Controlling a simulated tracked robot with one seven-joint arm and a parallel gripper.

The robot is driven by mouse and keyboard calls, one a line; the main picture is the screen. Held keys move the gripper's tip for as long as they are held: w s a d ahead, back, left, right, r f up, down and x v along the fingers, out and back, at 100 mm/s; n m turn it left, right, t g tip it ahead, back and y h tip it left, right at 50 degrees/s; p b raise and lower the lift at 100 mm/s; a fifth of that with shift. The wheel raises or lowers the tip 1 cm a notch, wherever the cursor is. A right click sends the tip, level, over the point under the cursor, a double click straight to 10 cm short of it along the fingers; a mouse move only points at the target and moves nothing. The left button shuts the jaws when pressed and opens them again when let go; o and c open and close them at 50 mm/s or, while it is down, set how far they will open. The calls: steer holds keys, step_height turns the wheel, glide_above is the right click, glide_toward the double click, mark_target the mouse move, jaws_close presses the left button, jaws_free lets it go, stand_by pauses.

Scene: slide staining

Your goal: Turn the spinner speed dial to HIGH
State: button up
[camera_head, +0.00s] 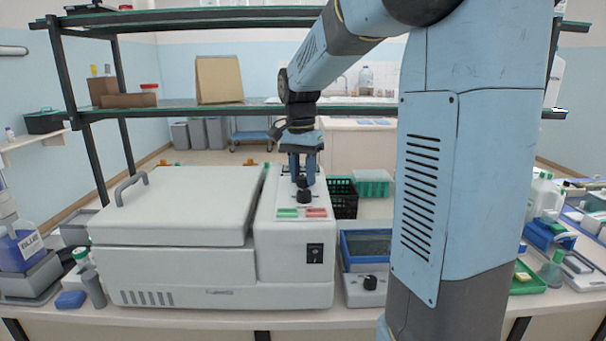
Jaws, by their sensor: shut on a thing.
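The spinner is a white boxy machine (180,270) on the bench, with its lid shut and a control panel on its right side. Two dark knobs show on the panel, one behind the other; the labels are too small to read, so I cannot tell any dial setting. My gripper (302,178) points down over the panel from above. Its blue fingers are shut on the rear dark dial (301,182), which they partly hide. The front knob (304,196) stands just in front of the fingers, towards the camera.
A blue tray unit (366,250) stands close right. A shelf (180,112) spans behind my arm.

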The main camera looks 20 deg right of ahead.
steer(key=o, duration=1)
steer(key=r, duration=1.3)
steer(key=shift+w+a+r, duration=0.25)
steer(key=shift+w+r, duration=0.1)
steer(key=s+f+n+t, duration=0.2)
steer(key=s+f+n, duration=0.1)
steer(key=s, duration=0.4)
steer(key=s+a+f+n+t, duration=0.1)
steer(key=s+f+n+t, duration=0.1)
steer(key=s+f, duration=0.3)
steer(key=s+f+n+t, duration=0.2)
steer(key=s+f+n, duration=0.2)
steer(key=s, duration=0.7)
steer(key=shift+s+a+f+n, duration=0.2)
steer(key=shift+s+a+n, duration=0.1)
steer(key=shift+n, duration=0.1)
